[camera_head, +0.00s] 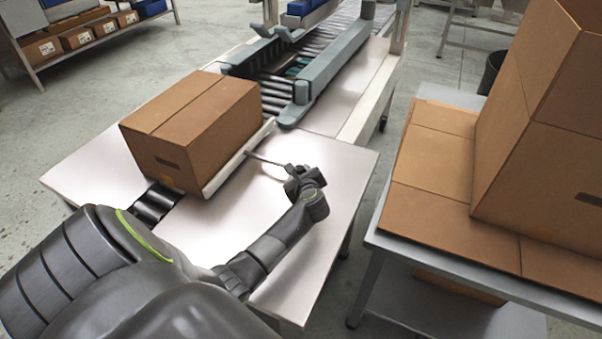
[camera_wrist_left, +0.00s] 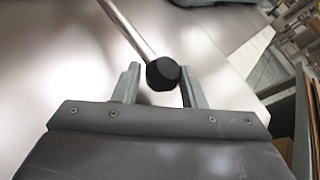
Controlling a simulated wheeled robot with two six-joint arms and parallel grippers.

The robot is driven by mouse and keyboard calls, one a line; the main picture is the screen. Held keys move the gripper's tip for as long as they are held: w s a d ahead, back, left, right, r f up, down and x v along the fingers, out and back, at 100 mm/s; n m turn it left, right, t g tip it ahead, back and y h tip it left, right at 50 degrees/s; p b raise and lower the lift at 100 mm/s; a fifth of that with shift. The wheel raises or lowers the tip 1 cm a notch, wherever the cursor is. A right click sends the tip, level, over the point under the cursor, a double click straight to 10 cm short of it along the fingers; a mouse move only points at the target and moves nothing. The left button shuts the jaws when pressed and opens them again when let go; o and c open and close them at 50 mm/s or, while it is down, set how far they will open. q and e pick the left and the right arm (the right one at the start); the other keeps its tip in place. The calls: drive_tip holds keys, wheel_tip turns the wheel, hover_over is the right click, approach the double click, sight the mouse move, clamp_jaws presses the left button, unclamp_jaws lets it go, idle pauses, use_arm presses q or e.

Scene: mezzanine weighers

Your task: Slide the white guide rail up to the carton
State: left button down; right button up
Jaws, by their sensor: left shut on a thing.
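The brown carton (camera_head: 190,132) sits on the rollers, upright and closed. The white guide rail (camera_head: 238,160) runs along the carton's lower right side, very close to it; I cannot tell whether they touch. A thin metal rod (camera_head: 264,160) sticks out from the rail to the right, and it also shows in the left wrist view (camera_wrist_left: 128,28). It ends in a black knob (camera_wrist_left: 163,73). My left gripper (camera_head: 293,172) is shut on this knob, with a finger on each side in the left wrist view (camera_wrist_left: 160,85). My right gripper is not in view.
A pale metal table (camera_head: 310,215) surrounds the rollers, with bare room right of the rail. Grey side guides (camera_head: 330,68) flank the conveyor behind the carton. A side table at the right bears flat cartons (camera_head: 432,160) and a large box (camera_head: 540,140).

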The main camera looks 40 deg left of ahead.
use_arm(q)
drive_tip(key=c, duration=1)
unclamp_jaws()
drive_tip(key=shift+w+d+r, duration=0.25)
drive_tip(key=shift+w+r, duration=0.1)
drive_tip(key=shift+w, duration=0.05)
drive_tip(key=shift+s, duration=0.1)
drive_tip(key=shift+s+f, duration=0.15)
drive_tip(key=v, duration=1.7)
drive_tip(key=shift+s, duration=0.25)
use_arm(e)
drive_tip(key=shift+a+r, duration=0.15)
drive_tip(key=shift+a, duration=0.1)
